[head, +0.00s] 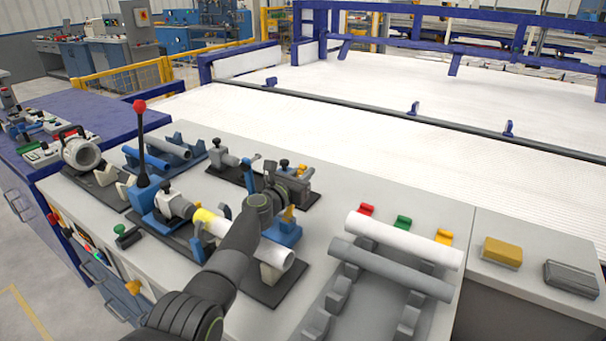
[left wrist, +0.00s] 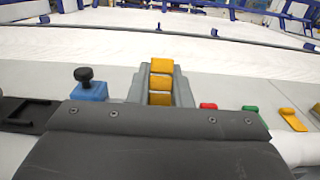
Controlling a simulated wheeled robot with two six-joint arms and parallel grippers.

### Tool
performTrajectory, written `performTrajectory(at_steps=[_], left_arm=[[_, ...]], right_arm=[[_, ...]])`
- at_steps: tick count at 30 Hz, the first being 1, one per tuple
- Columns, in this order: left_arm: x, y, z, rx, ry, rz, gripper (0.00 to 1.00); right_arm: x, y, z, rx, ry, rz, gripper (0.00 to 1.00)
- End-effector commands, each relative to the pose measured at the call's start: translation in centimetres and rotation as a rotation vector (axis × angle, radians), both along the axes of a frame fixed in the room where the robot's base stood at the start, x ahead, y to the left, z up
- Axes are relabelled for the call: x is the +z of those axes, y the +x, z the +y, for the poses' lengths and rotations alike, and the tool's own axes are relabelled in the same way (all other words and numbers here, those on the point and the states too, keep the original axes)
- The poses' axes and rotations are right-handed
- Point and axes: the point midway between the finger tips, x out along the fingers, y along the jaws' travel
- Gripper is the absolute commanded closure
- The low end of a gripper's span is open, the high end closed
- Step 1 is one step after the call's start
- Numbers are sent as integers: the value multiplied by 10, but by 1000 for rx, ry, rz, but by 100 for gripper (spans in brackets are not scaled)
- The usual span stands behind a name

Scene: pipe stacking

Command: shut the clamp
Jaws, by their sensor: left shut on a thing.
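My left gripper (head: 296,182) reaches over the bench from below and is shut on a yellow ribbed piece. In the left wrist view the yellow piece (left wrist: 160,84) sits between the gripper's grey fingers (left wrist: 161,66). I cannot tell for sure which part of the clamp it belongs to. A blue clamp block (head: 283,228) with a yellow part stands just below the gripper, beside a pale pipe with a yellow band (head: 212,222). My forearm hides part of that pipe. A blue block with a black knob (left wrist: 88,82) stands left of the gripper in the left wrist view.
A tall black lever with a red ball (head: 139,106) rises from a blue base at the left. A white pipe (head: 404,240) and a grey pipe (head: 390,268) lie on a rack at the right. A yellow block (head: 502,252) lies farther right.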

Motion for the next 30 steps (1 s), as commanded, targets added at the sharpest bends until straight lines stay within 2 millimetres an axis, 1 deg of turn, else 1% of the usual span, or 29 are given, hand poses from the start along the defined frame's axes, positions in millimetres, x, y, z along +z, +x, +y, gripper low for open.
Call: performTrajectory(at_steps=[1,3,6,9,13,20,21,24,26,30], left_arm=[[-3,-1,1,1,-7,-10,100],[-4,-3,2,1,-23,-29,100],[0,-6,4,0,-45,-61,100],[3,-9,6,0,-61,-83,100],[7,-10,7,0,-69,-96,100],[8,-10,7,0,-68,-95,100],[8,-10,7,0,-68,-95,81],[8,-10,7,0,-68,-95,68],[8,-10,7,0,-69,-95,60],[8,-10,7,0,-69,-95,60]], right_arm=[[-7,0,0,0,0,-1,64],[-15,0,0,0,0,-1,64],[-24,1,1,0,1,-1,64],[-30,1,2,-1,2,-1,64],[-31,1,3,0,3,-2,64],[-30,1,3,0,3,-2,64],[-30,1,3,0,3,-2,64],[-30,1,2,0,3,-2,64],[-30,1,2,0,3,-2,64],[-30,1,2,0,3,-2,64]])
